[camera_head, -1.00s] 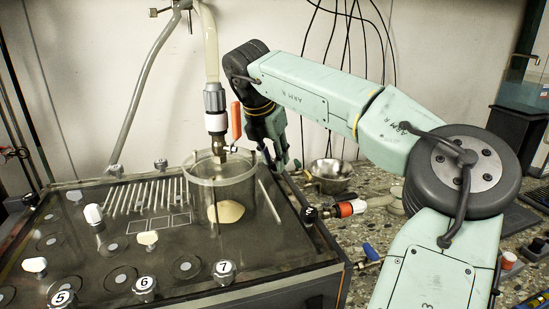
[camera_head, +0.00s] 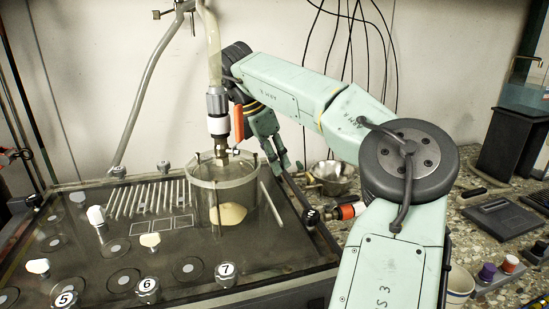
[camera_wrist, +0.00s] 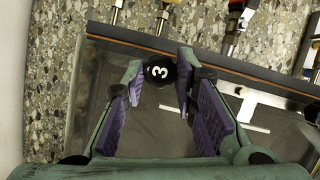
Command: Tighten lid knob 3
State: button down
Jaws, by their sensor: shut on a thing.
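Lid knob 3 (camera_wrist: 160,70), black with a white "3", sits near the edge of the dark tank lid in the wrist view. My gripper (camera_wrist: 158,78) has its purple-padded fingers on either side of the knob and is shut on it. In the head view my gripper (camera_head: 284,164) points down at the tank's back right side, behind the clear cylinder. I cannot make out knob 3 there.
The clear cylinder (camera_head: 222,190) and a pipe with a red-handled valve (camera_head: 238,122) stand close left of my gripper. A metal bowl (camera_head: 332,178) stands on the speckled counter behind.

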jog(key=c, duration=1.3)
grip_release()
jog(key=v, duration=0.7)
jog(key=shift+r, duration=0.3)
jog(key=shift+s, duration=0.1)
